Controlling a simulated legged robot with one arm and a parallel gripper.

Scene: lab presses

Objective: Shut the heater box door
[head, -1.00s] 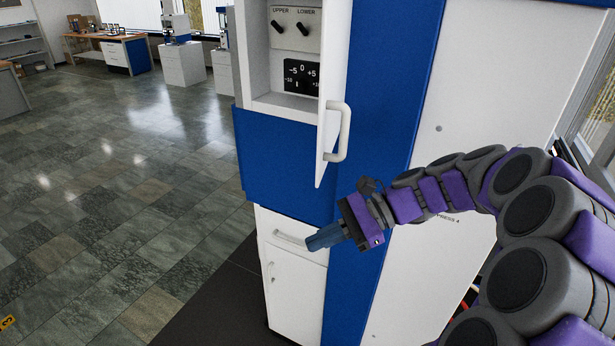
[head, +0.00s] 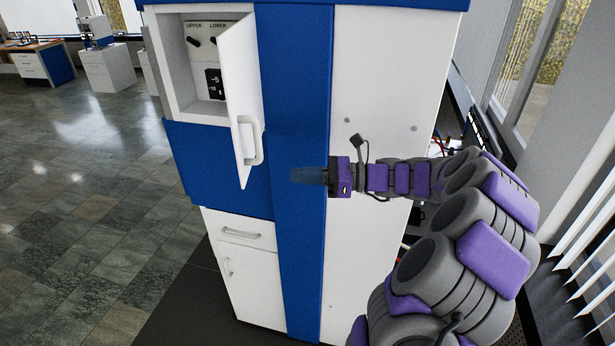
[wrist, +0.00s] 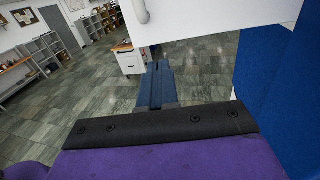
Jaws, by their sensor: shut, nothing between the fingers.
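The heater box door (head: 243,85) is a white panel with a pale D-shaped handle (head: 249,142). It stands open, swung out from the right edge of the heater box (head: 172,70). Inside the box, the panel with UPPER and LOWER knobs (head: 205,45) shows. My gripper (head: 294,175) is shut and empty, pointing left. In the head view it appears right of and slightly below the handle, in front of the blue column. In the wrist view my shut fingers (wrist: 155,85) appear below the white door (wrist: 215,18); I cannot tell whether they touch it.
The blue column (head: 295,90) and white side panel (head: 385,80) of the press stand behind my arm. A white drawer cabinet (head: 247,270) is below the box. Open tiled floor (head: 70,200) lies to the left, with benches beyond.

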